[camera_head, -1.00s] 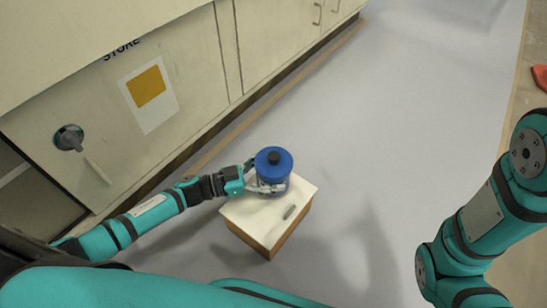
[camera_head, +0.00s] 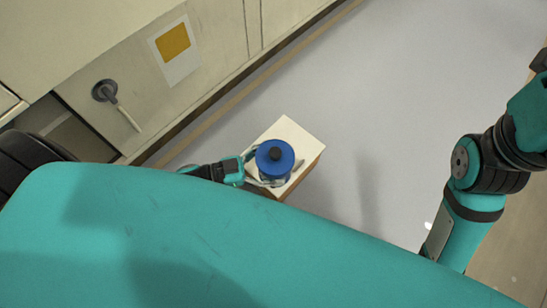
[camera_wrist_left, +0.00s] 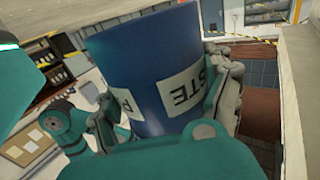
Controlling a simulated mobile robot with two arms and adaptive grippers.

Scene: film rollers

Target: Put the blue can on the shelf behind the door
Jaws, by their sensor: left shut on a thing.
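The blue can (camera_head: 268,149), with a black knob on its lid, is over the small white-topped stand (camera_head: 292,130). I cannot tell whether it touches the top. My left gripper (camera_head: 262,173) is shut around the can's side from the left. In the left wrist view, the can (camera_wrist_left: 150,55) sits between both fingers, its white label partly covered. My right gripper is out of view.
A long row of pale cabinets (camera_head: 285,12) runs along the upper left. The grey floor (camera_head: 400,110) to the right of the stand is clear. My own teal body hides the bottom of the head view.

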